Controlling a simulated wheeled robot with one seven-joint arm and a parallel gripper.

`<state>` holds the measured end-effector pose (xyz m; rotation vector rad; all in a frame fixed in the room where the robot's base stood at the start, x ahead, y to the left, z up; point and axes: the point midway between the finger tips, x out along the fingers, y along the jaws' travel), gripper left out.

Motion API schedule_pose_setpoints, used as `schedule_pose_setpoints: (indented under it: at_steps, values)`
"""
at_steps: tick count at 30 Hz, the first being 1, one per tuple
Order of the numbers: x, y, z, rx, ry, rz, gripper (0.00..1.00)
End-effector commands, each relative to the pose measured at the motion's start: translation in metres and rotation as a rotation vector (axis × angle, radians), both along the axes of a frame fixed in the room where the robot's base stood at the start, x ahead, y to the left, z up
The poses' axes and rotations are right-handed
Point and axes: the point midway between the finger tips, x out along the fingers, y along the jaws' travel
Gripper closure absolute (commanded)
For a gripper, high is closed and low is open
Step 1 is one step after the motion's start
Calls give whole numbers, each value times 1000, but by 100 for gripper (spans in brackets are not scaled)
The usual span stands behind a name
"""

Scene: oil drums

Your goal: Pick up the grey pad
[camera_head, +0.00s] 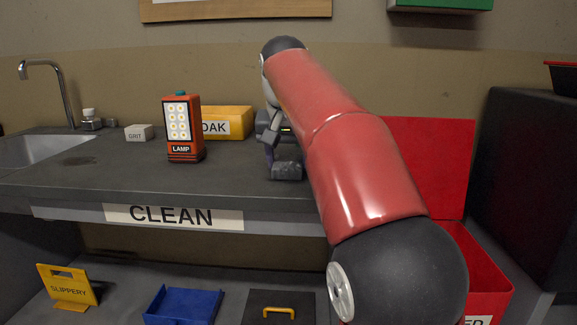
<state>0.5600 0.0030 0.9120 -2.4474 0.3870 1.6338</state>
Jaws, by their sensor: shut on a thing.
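The grey pad (287,172) is a small dark grey block at the worktop's front edge, below my gripper (271,158). My gripper points down at the worktop and is shut on the pad. The fingertips are small and partly hidden. The pad's lower edge appears at the worktop surface; I cannot tell whether it is lifted clear. My red arm covers the area just right of the pad.
A grey grit block (139,132) and a sink (40,149) lie further left. A red bin (480,275) stands at right. The worktop's front left is clear.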

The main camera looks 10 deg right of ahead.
Motion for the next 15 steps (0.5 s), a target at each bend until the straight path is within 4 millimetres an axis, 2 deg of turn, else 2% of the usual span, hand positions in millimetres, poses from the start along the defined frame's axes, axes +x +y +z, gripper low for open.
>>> schedule_pose_setpoints:
  at_steps: [11,15]
  values:
    - [0,0,4,-1,0,0,68]
    - [1,0,27,0,-1,-1,68]
